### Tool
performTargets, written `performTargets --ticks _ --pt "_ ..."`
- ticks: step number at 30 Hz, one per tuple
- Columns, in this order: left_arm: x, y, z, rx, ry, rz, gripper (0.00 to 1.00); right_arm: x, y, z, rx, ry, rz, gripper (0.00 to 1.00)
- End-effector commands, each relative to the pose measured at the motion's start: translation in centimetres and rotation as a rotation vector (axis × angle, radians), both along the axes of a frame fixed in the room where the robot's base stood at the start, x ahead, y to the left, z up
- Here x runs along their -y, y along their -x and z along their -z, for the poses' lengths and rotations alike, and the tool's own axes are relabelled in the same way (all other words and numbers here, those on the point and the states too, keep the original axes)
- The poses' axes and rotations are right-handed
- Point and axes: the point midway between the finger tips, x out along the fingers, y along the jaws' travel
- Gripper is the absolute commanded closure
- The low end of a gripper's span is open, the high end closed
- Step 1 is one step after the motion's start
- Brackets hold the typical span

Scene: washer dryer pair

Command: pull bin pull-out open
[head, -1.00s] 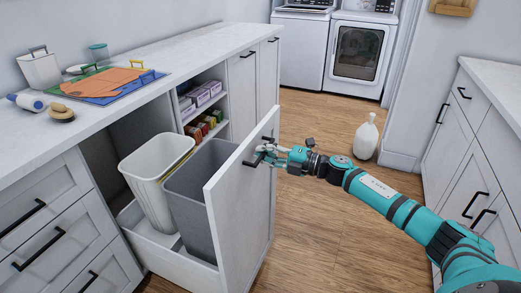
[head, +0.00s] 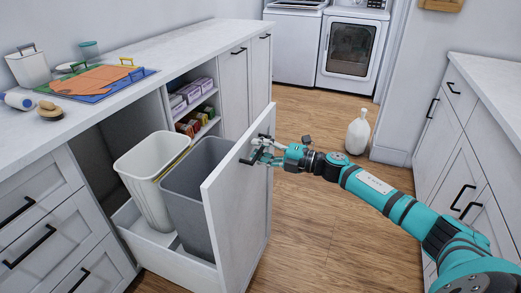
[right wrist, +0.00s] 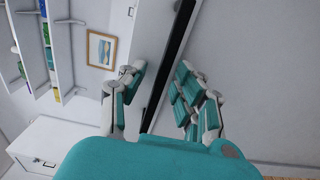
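The bin pull-out (head: 237,215) stands well out from the cabinet, with its white front panel facing right. Inside it are a white bin (head: 150,175) and a grey bin (head: 190,205). A black handle (head: 248,161) is on the panel, largely covered by my right gripper (head: 262,153). In the right wrist view the dark handle bar (right wrist: 181,38) runs between the spread fingers of my right gripper (right wrist: 161,68), with gaps visible; whether a finger touches it is unclear. My left gripper is not in view.
Shelves with boxes (head: 190,95) are beside the pull-out. A white jug (head: 358,133) stands on the floor.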

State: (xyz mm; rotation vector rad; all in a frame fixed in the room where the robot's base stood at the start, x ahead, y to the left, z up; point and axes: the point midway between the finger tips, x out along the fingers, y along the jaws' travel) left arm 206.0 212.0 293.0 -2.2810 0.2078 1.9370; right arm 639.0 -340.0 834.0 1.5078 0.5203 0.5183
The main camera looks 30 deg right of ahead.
Motion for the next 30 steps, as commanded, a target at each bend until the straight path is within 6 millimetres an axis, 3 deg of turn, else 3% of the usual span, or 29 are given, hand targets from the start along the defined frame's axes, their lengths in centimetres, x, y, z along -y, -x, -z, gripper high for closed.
performTargets --ticks 11,24,30 --pt "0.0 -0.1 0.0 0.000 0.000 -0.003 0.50 0.6 0.7 0.1 -0.003 0.000 0.002 0.68" --pt "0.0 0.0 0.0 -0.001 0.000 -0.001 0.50 5.4 6.9 0.2 -0.005 0.002 0.001 0.68" --pt "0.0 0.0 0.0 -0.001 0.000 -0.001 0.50 6.8 8.7 0.1 -0.003 0.000 0.001 0.68"
